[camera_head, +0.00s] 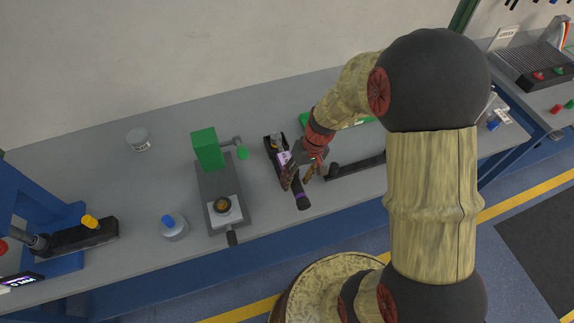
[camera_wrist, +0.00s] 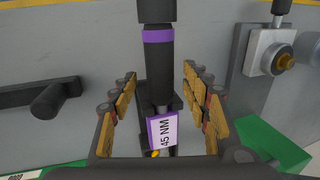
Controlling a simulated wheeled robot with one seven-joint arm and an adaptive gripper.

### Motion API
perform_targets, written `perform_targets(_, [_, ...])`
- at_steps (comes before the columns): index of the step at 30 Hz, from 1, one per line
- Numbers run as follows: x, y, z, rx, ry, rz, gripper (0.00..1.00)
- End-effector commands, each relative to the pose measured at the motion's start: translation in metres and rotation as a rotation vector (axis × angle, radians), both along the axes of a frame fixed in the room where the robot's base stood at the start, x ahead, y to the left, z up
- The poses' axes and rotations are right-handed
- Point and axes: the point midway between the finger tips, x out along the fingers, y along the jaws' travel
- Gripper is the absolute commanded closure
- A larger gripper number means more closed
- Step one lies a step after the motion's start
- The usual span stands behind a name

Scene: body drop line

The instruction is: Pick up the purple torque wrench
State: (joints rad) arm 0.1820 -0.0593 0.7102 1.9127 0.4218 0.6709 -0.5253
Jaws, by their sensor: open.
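The purple torque wrench (camera_head: 302,200) rests on the grey bench with its far end at a small dark holder (camera_head: 270,143). It has a black handle with a purple band and a purple-edged label reading 45 NM. In the wrist view the wrench (camera_wrist: 160,75) runs upright through the middle of the picture. My gripper (camera_head: 297,178) is over the wrench. In the wrist view my gripper (camera_wrist: 158,85) is open, with one finger on each side of the handle and visible gaps between. Part of the wrench is hidden by my gripper in the head view.
A green-topped press fixture (camera_head: 209,150) stands left of the wrench. A black bar with a knob (camera_head: 355,167) lies close on the right. A blue-capped bottle (camera_head: 173,226) and a grey jar (camera_head: 138,139) stand further left.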

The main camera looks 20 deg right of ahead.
Motion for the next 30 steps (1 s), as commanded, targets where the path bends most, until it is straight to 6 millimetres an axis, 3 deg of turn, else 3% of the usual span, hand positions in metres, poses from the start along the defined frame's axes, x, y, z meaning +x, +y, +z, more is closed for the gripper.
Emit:
perform_targets(4, [0.000,0.005,-0.019,0.000,0.001,0.001,0.53])
perform_targets(11, [0.000,0.005,-0.020,0.000,-0.001,0.001,0.53])
perform_targets(30, [0.000,0.005,-0.020,0.000,-0.001,0.000,0.88])
